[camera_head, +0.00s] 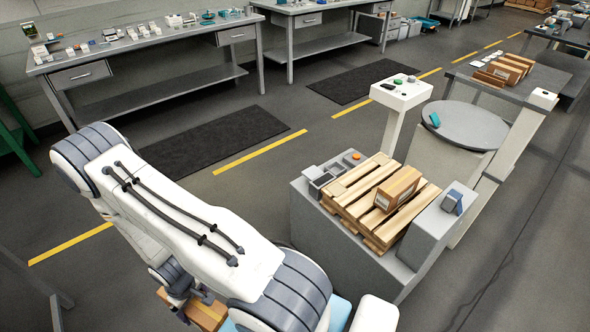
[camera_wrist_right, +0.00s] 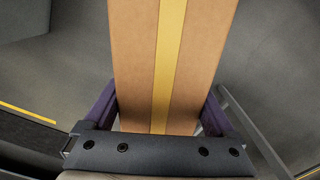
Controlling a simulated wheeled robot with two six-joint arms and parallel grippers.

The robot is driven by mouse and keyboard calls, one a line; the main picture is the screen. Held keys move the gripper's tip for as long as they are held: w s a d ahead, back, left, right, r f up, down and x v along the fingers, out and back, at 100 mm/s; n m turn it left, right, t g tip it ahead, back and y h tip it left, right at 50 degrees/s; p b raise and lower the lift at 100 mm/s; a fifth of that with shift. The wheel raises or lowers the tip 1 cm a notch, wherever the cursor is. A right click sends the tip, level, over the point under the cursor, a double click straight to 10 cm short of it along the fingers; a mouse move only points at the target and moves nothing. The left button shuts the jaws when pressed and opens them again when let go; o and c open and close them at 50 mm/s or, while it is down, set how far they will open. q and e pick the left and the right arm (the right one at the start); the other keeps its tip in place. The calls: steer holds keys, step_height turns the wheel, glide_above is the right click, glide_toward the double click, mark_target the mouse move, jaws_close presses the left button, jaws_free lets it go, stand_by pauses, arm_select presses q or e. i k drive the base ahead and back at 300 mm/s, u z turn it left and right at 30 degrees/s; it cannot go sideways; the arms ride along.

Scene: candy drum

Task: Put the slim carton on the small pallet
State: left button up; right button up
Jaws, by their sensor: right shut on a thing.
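My right gripper (camera_head: 188,306) shows at the bottom of the head view, partly behind my own white arm. It is shut on a brown carton (camera_head: 208,314). In the right wrist view, the long carton (camera_wrist_right: 140,60), with a yellow tape strip along it, sits between the two fingers (camera_wrist_right: 160,118). The carton is off to the left of the grey stand in the head view, apart from the pallet. A small wooden pallet (camera_head: 350,205) lies on the stand, with another brown carton (camera_head: 398,188) on its right part. My left gripper is not in view.
The grey stand (camera_head: 330,240) has a small device (camera_head: 322,181) on its left and a raised grey block (camera_head: 432,228) on its right. A round table (camera_head: 470,125) stands behind it. Workbenches with small items line the back. Floor left of the stand is clear.

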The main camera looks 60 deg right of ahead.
mark_target(374, 182)
steer(key=z, duration=0.1)
steer(key=i, duration=1.7)
steer(key=z, duration=1.9)
